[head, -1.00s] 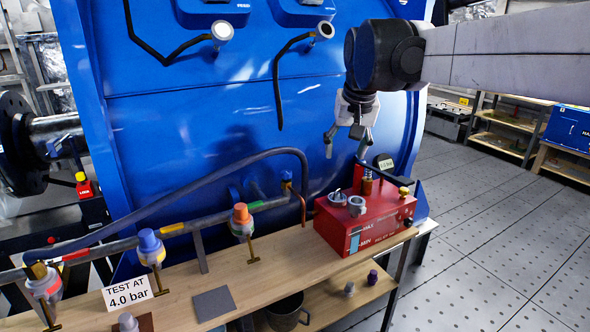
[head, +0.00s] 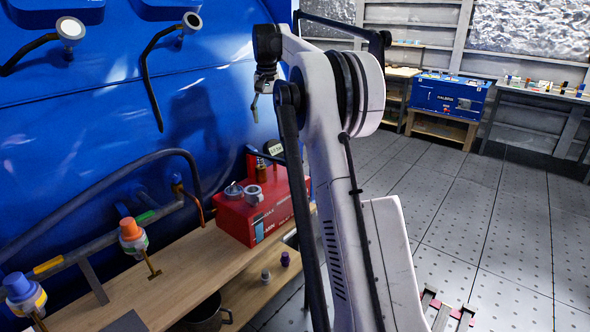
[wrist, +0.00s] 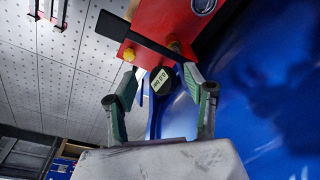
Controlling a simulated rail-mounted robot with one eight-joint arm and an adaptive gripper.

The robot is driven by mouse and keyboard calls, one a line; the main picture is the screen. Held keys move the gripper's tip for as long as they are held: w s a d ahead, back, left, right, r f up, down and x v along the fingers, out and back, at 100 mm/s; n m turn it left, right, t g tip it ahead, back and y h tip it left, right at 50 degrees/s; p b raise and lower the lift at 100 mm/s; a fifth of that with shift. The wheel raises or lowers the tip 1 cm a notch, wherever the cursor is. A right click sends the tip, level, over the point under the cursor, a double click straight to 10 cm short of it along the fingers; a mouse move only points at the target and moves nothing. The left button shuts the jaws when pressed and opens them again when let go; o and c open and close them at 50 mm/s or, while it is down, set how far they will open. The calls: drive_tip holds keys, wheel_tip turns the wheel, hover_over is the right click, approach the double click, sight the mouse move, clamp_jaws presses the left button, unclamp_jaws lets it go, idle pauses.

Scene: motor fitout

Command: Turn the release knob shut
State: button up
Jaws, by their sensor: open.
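The red pump box (head: 240,222) stands on the right end of the wooden bench. In the wrist view its red face (wrist: 150,18) carries a yellow knob (wrist: 128,54), which looks like the release knob, and a brass fitting beside it. I cannot make out whether the knob is open or shut. In the head view my arm hides that corner of the box. My gripper (head: 262,95) hangs above the box; it is open and empty in the wrist view (wrist: 160,88). No finger visibly touches the knob.
A black lever (wrist: 150,38) crosses the box near the knob. A hose (head: 100,203) and a pipe with capped valves run along the bench left of the box. The blue tank wall (head: 110,110) rises behind. The floor to the right is mostly open.

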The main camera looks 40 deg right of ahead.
drive_tip(key=w+d+f+m, duration=0.1)
drive_tip(key=w+d+f, duration=0.1)
drive_tip(key=d+f, duration=0.4)
drive_tip(key=m+g, duration=0.1)
hover_over(297, 169)
wheel_tip(297, 169, down, 4)
drive_tip(key=f, duration=0.1)
drive_tip(key=shift+y, duration=0.4)
wheel_tip(297, 169, down, 13)
drive_tip(key=b, duration=0.2)
drive_tip(key=shift+s+a+f+b, duration=0.1)
drive_tip(key=shift+f+b, duration=0.1)
drive_tip(key=shift+b, duration=0.2)
drive_tip(key=c, duration=1.1)
drive_tip(key=shift+m, duration=0.3)
